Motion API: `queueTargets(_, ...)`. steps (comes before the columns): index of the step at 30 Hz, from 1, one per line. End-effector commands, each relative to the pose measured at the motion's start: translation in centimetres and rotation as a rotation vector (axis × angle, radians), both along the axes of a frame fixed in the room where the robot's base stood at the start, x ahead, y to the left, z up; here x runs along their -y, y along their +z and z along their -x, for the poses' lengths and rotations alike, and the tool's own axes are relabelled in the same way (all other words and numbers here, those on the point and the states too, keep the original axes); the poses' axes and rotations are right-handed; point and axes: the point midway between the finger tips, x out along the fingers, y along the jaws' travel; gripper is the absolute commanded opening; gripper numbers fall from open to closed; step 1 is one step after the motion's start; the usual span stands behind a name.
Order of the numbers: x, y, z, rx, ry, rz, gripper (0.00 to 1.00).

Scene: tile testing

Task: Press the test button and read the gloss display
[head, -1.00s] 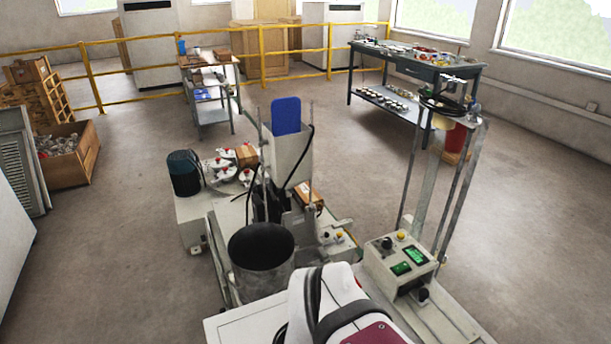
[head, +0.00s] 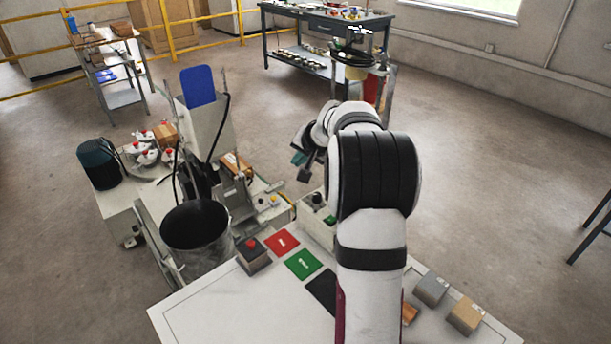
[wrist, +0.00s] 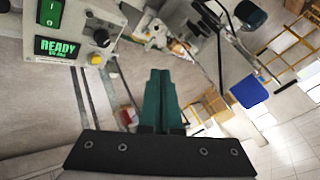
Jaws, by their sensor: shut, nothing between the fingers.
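The control box (wrist: 75,30) stands at upper left in the wrist view. Its lit green display (wrist: 58,49) reads READY, with a smaller line below that is too small to read. Beside it are a green rocker switch (wrist: 50,12), a black knob (wrist: 101,38) and a yellow button (wrist: 96,59). Which control is the test button I cannot tell. My gripper (wrist: 160,72) is shut and empty, its teal fingers to the right of the box and apart from it in the picture. In the head view my gripper (head: 302,174) is above the box (head: 316,220), which my arm mostly hides.
A white table holds a red pad (head: 282,242), a green pad (head: 303,264), a red-topped button box (head: 252,255) and a few blocks (head: 431,287). A black cylinder (head: 195,228) and a tall machine with a blue panel (head: 198,87) stand to the left.

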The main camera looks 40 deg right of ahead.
Motion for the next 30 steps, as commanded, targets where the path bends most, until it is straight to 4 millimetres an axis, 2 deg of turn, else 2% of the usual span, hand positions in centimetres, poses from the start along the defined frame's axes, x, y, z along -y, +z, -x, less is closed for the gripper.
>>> queueTargets(1, 2.3, -0.6, 0.0, 0.013, -0.034, 0.012, 0.0)
queueTargets(3, 5.1, -1.2, 0.0, 0.035, -0.076, 0.032, 0.0)
queueTargets(6, 8.2, -1.9, 0.2, 0.057, -0.121, 0.056, 0.0)
queueTargets(9, 10.0, -2.3, 0.5, 0.069, -0.15, 0.071, 0.0)
queueTargets(13, 10.9, -2.5, 0.6, 0.075, -0.164, 0.079, 0.0)
queueTargets(23, 10.8, -2.8, 0.6, 0.074, -0.164, 0.077, 0.0)
queueTargets(30, 10.8, -5.7, 0.6, 0.073, -0.164, 0.075, 0.0)
